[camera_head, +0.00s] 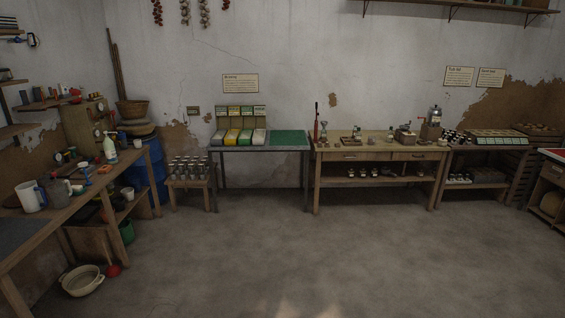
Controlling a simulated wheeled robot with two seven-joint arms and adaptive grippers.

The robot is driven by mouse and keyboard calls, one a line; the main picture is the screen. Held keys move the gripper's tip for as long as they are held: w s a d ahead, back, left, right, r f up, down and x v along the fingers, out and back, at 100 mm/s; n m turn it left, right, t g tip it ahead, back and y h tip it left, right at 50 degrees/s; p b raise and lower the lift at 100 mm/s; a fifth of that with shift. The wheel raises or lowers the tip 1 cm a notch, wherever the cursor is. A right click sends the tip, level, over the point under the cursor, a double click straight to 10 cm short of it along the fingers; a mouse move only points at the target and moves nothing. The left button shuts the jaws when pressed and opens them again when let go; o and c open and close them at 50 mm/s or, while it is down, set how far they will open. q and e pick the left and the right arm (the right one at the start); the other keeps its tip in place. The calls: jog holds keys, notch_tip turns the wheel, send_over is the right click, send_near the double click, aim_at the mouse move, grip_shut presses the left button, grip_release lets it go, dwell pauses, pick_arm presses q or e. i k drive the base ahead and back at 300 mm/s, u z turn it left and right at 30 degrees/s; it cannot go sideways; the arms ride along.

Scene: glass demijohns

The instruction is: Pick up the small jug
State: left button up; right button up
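Neither of my grippers is in view. On the wooden bench at the left stands a white jug (31,196) with a handle. A grey-brown vessel (58,193) stands just right of it. Further back on the same bench is a small white and blue vessel (86,175), too small to make out. Another small light vessel (33,40) shows by the upper left shelf. I cannot tell for sure which of these is the small jug.
The left bench (28,251) also holds a spray bottle (110,150). A pale basin (83,281) lies on the floor below it. The middle floor is clear.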

aim_at(371, 140)
jog(key=z, duration=0.05)
jog(key=i, duration=2)
jog(key=z, duration=0.2)
jog(key=i, duration=2)
jog(key=z, duration=0.3)
jog(key=i, duration=1.25)
